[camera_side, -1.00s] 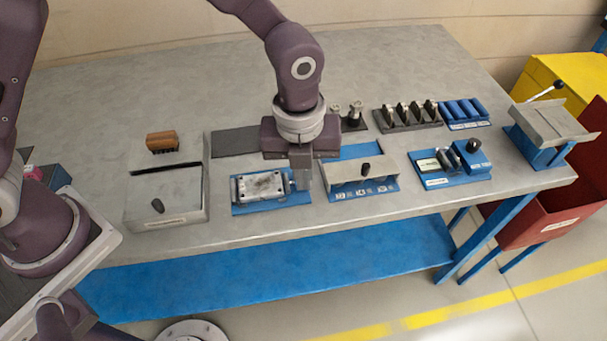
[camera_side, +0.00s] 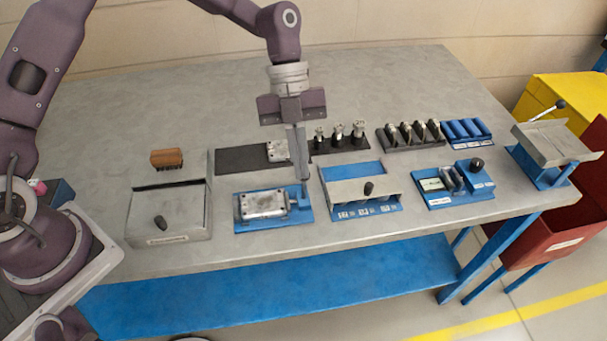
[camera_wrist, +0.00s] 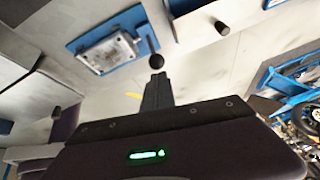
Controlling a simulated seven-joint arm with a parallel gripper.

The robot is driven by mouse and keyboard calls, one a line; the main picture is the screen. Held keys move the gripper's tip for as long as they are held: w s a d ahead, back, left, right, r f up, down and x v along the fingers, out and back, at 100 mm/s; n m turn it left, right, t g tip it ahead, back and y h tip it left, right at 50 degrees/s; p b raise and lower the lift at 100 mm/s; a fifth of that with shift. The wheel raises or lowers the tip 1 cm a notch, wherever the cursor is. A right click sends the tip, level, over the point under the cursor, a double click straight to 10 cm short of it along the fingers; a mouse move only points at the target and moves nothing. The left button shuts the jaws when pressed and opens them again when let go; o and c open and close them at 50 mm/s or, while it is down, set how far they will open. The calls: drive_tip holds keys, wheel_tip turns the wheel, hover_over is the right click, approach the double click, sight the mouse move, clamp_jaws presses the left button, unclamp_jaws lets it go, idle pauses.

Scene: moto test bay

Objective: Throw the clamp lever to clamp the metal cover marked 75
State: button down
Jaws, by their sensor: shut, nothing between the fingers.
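A metal cover (camera_side: 263,205) sits in a blue fixture (camera_side: 242,226) near the front edge of the bench. The fixture and cover also show in the wrist view (camera_wrist: 106,52). I cannot read a marking on the cover. A black ball knob (camera_wrist: 156,61), seemingly the clamp lever's end, shows right at my fingertips in the wrist view. My gripper (camera_side: 302,178) is shut and empty, pointing down at the fixture's right end. Its fingers hide most of the lever in the side view, and I cannot tell whether they touch the knob.
Another metal plate (camera_side: 278,151) lies on a dark mat behind the fixture. A grey box with a knob (camera_side: 170,213) stands left, with a brush (camera_side: 167,158) behind it. A grey-lidded blue station (camera_side: 362,191) stands close on the right. Dark upright parts (camera_side: 340,134) stand behind.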

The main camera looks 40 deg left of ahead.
drive_tip(key=shift+w+a+f+g+h, duration=0.15)
drive_tip(key=shift+w+a+g+h, duration=0.4)
drive_tip(key=shift+w+a, duration=0.6)
drive_tip(key=shift+r, duration=0.8)
